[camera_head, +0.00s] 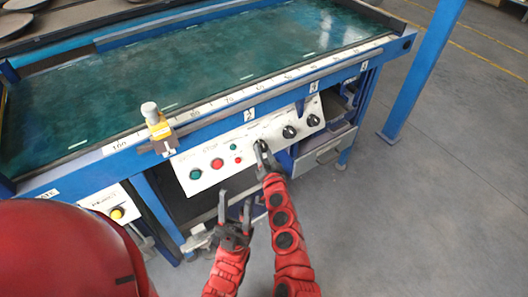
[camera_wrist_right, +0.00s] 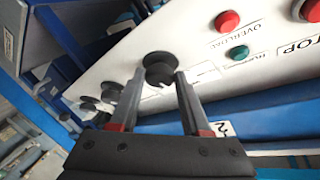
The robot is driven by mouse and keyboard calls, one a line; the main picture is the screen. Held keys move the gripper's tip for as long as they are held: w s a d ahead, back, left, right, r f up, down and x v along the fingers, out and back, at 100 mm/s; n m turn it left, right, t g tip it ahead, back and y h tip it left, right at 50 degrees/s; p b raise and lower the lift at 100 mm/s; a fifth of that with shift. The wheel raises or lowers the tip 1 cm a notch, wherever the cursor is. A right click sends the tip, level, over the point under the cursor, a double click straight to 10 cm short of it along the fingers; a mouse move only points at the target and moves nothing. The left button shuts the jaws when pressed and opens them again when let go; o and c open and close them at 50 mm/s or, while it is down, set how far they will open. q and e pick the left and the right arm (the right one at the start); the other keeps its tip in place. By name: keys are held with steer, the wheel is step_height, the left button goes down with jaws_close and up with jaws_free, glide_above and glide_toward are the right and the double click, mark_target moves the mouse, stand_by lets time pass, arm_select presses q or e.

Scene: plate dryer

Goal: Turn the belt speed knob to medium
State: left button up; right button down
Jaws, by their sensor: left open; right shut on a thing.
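A white control panel (camera_head: 255,140) on the blue frame carries a row of black knobs. My right gripper (camera_head: 264,152) is at the leftmost black knob and mostly covers it in the head view. In the right wrist view this black knob (camera_wrist_right: 158,67) sits between the fingertips of my right gripper (camera_wrist_right: 160,77), which is shut on it. The knob labels are too small to read, so its setting cannot be told. My left gripper (camera_head: 236,212) is open and empty, below the panel and apart from it.
Two more black knobs (camera_head: 289,131) (camera_head: 313,120) lie to the right of the held one. A large green button (camera_head: 195,174) and red button (camera_head: 217,163) lie to its left. A yellow knob (camera_head: 117,213) is on a separate box. Floor at the right is clear.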

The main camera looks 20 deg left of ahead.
steer(key=shift+c, duration=1.8)
jaws_free()
steer(key=shift+s, duration=0.1)
steer(key=shift+s+d+r, duration=0.1)
steer(key=shift+s+d, duration=0.05)
steer(key=shift+s, duration=0.15)
steer(key=p+v, duration=0.1)
steer(key=v, duration=1.5)
steer(key=shift+s+d+p, duration=0.15)
steer(key=shift+d+p, duration=0.05)
steer(key=shift+p, duration=0.1)
steer(key=shift+d, duration=0.1)
